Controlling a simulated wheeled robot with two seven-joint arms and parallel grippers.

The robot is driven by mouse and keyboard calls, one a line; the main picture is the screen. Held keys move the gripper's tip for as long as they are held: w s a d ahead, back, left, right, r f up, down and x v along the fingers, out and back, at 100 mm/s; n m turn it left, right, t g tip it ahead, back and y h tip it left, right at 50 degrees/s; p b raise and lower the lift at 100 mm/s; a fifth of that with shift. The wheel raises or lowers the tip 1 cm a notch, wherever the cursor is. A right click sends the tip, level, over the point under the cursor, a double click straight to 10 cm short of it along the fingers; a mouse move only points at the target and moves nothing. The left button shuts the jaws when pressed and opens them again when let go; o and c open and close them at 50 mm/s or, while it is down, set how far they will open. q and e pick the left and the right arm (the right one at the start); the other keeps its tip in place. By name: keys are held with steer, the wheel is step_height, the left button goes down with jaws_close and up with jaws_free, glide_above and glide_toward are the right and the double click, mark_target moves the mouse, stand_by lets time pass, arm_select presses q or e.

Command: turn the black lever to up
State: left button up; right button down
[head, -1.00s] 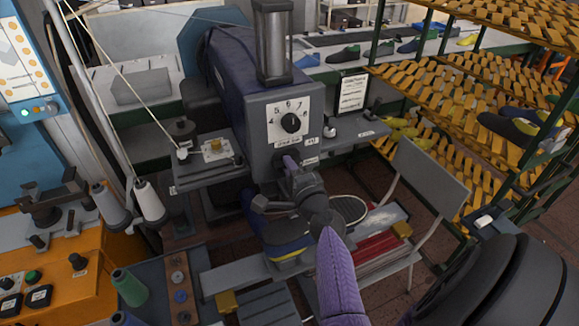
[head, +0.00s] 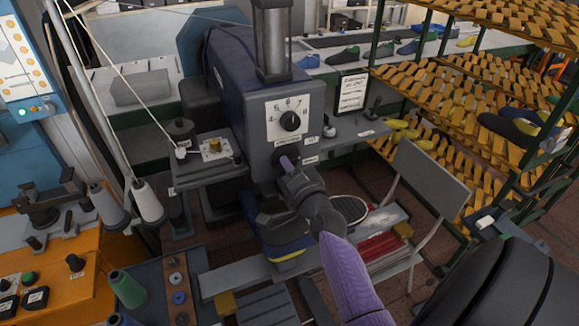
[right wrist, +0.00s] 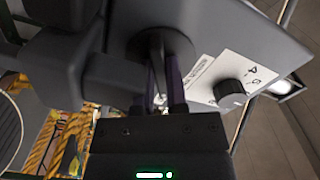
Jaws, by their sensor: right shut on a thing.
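The black lever (right wrist: 158,62) sits on a round dark hub on the grey front face of the machine (head: 290,95). In the right wrist view it runs from the hub down between my purple fingers. My right gripper (head: 287,163) is at the machine's face below the numbered dial, shut on the lever; its fingers also show in the right wrist view (right wrist: 166,88). In the head view my fingers and wrist hide most of the lever, so its exact angle cannot be told there. My left gripper is not in view.
The numbered dial (head: 291,121) is just above my right gripper. A side shelf (head: 205,165) with a spool juts out left. A grey chair (head: 430,185) and yellow shoe racks (head: 450,110) stand right. An orange console (head: 60,265) is at left.

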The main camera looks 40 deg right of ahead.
steer(key=shift+n, duration=0.6)
